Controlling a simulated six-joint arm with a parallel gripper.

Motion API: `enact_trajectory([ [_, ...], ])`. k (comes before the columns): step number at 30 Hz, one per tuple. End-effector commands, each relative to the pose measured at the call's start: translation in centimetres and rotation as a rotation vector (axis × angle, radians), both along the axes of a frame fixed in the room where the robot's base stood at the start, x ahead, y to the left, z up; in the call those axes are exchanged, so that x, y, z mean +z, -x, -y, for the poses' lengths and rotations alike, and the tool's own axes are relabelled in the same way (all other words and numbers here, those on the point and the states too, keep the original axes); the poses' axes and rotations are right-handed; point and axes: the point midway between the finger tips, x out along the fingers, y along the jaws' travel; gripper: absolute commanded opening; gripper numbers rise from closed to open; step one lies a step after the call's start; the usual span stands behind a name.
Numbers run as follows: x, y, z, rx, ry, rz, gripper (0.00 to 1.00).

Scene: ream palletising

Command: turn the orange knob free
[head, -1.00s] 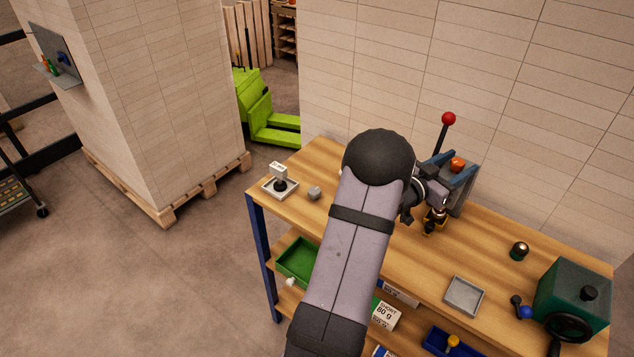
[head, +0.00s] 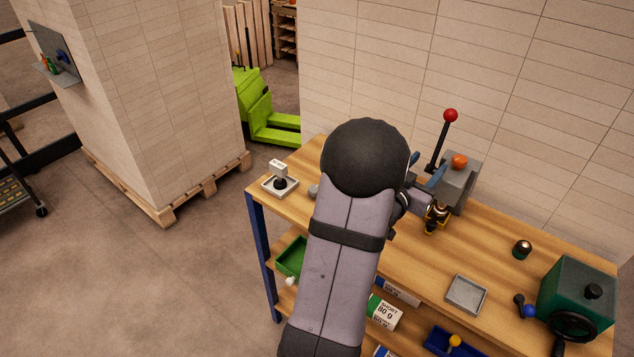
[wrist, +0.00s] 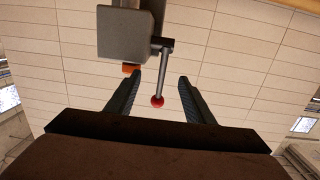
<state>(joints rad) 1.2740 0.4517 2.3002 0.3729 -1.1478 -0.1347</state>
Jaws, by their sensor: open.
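The orange knob (head: 459,161) sits on top of a grey box (head: 461,185) at the back of the bench. In the wrist view the knob (wrist: 130,68) is a small orange patch below the grey box (wrist: 126,33), close to the left fingertip and not between the fingers. My gripper (head: 428,166) is to the left of the box in the head view, partly hidden behind my arm. In the wrist view my gripper (wrist: 160,76) is open, its two ridged fingers apart and holding nothing.
A black lever with a red ball (head: 450,115) rises beside the box; in the wrist view its red ball (wrist: 157,101) shows between the fingers. A green machine (head: 575,295), a grey tray (head: 466,294) and a small dark cylinder (head: 522,249) stand to the right.

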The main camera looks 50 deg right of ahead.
Motion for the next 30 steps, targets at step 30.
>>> enact_trajectory([
  [30,-4.4,-15.9,-7.6,0.385,-0.310,-0.021,0.48],
])
